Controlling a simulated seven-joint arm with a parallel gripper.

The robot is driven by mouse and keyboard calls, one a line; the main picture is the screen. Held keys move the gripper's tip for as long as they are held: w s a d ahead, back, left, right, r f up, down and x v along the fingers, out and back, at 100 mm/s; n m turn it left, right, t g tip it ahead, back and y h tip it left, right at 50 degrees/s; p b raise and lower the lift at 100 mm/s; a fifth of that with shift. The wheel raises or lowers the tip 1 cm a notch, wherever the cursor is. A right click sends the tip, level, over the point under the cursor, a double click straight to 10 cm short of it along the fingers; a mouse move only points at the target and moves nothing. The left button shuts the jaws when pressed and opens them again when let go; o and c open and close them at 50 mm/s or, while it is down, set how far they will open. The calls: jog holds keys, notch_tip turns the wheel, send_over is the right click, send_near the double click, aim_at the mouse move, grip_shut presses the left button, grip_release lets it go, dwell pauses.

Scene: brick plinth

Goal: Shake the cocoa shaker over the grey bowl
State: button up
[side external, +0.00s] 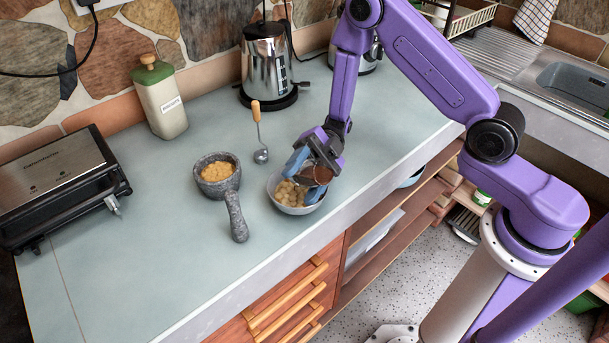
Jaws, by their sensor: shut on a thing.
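My gripper (310,168) is at the right middle of the worktop, above the grey bowl (296,210). It is shut on the cocoa shaker (316,175), a small brown-topped container. The shaker looks tilted, and the blue fingers cover much of it. It is low over the right side of the bowl; whether it touches the rim cannot be told. The bowl holds pale yellowish chunks, partly hidden by the gripper. No falling cocoa can be made out.
The worktop's front edge (345,203) is close to the bowl.

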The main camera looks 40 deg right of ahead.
jog(key=shift+a+f, duration=0.1)
jog(key=shift+r, duration=1.55)
jog(key=shift+f, duration=1.55)
jog(key=shift+r, duration=1.55)
jog(key=shift+f, duration=1.55)
